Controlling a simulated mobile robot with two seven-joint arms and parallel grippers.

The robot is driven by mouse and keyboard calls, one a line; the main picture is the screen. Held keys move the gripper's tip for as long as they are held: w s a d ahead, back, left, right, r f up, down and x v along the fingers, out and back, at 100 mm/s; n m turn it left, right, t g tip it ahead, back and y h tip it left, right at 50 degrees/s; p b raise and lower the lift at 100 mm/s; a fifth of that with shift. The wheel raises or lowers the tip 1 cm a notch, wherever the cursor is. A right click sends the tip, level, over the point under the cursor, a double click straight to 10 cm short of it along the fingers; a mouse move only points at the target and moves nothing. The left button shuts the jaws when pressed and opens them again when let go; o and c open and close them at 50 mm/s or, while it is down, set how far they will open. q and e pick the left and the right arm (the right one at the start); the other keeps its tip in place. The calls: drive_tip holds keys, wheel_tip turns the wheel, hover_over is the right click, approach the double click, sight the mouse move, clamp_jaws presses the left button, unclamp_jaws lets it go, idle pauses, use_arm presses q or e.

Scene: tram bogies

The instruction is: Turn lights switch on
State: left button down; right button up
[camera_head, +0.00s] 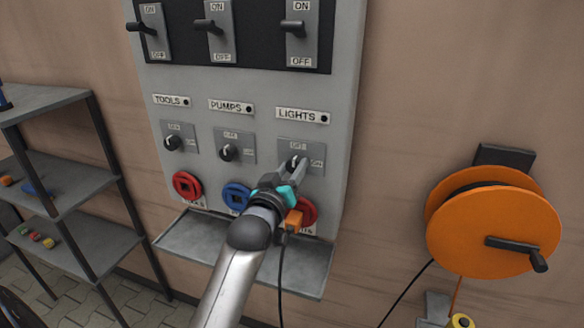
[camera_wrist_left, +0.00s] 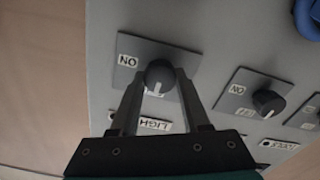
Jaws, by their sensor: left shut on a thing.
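The lights switch is a black rotary knob (camera_head: 293,163) on a grey plate under the "LIGHTS" label (camera_head: 302,116) on the wall panel. My left gripper (camera_head: 297,168) reaches up to it, with its fingers on both sides of the knob. In the left wrist view the two fingers (camera_wrist_left: 158,88) are shut on the knob (camera_wrist_left: 159,75). The knob's white mark points away from the "ON" text there. The lamp dot beside the "LIGHTS" label is dark. My right gripper is not in view.
The pumps knob (camera_head: 227,153) and tools knob (camera_head: 172,143) sit to the left. Lever switches (camera_head: 296,30) are above. Red and blue sockets (camera_head: 187,185) and a grey ledge (camera_head: 190,238) are below. An orange cable reel (camera_head: 492,225) hangs right; shelves (camera_head: 75,215) stand left.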

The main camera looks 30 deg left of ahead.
use_arm(q)
drive_tip(key=m+p, duration=0.3)
drive_tip(key=shift+r, duration=0.15)
drive_tip(key=m+p, duration=0.2)
drive_tip(key=m, duration=0.3)
drive_tip(key=shift+p, duration=0.3)
drive_tip(key=m+p, duration=0.1)
drive_tip(key=m, duration=0.3)
drive_tip(key=shift+d+m+p, duration=0.1)
drive_tip(key=shift+m+p, duration=0.2)
drive_tip(key=m, duration=0.4)
drive_tip(key=shift+f+m+p, duration=0.2)
drive_tip(key=shift+m+p, duration=0.2)
drive_tip(key=shift+c, duration=1.9)
unclamp_jaws()
